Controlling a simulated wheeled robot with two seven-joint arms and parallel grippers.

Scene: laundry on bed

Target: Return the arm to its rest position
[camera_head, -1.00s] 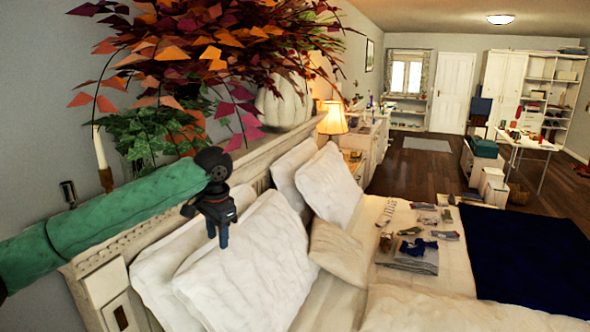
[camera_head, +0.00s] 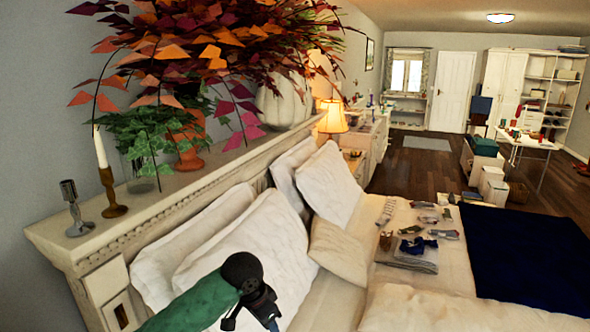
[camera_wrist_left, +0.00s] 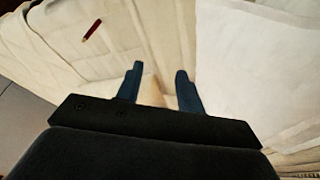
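My left arm (camera_head: 200,300), in a green sleeve, comes in from the bottom of the head view. Its black and blue left gripper (camera_head: 262,320) hangs low in front of the white pillows (camera_head: 255,250), at the picture's bottom edge. In the left wrist view the two blue fingers of my left gripper (camera_wrist_left: 158,88) stand apart with nothing between them, above pale bedding. My right gripper is in neither view.
A carved headboard shelf (camera_head: 140,222) holds candlesticks (camera_head: 110,190), potted ivy and autumn leaves. Small laundry items (camera_head: 415,245) lie on the bed beside a dark blue blanket (camera_head: 525,255). A dark red pen-like object (camera_wrist_left: 92,29) shows in the wrist view.

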